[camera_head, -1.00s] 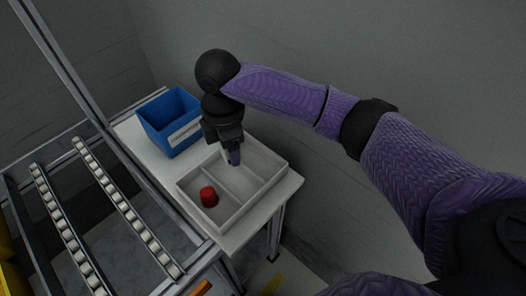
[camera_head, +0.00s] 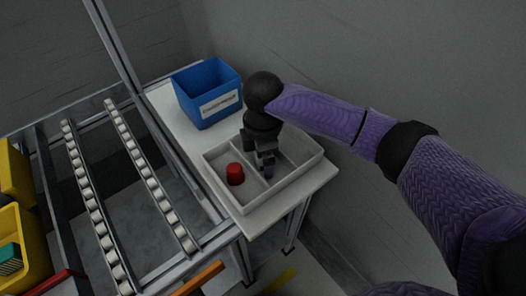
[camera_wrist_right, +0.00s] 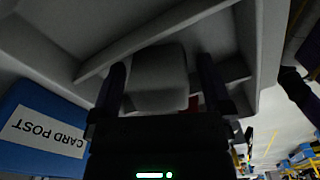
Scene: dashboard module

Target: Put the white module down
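The white module (camera_wrist_right: 158,78) shows as a pale block between the two fingers of my right gripper (camera_wrist_right: 162,88) in the right wrist view. The left finger is close along one side, and a narrow gap shows at the other finger. In the head view my right gripper (camera_head: 267,168) points down into the white divided tray (camera_head: 297,177), in the compartment right of the divider. The module is hidden or too small to make out there. I cannot tell whether it touches the tray floor. My left gripper is not in view.
A red part (camera_head: 235,174) sits in the tray's left compartment. A blue box (camera_head: 207,92) with a white label stands behind the tray on the white table (camera_head: 168,113). Roller rails (camera_head: 150,180) and yellow bins (camera_head: 30,240) lie to the left.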

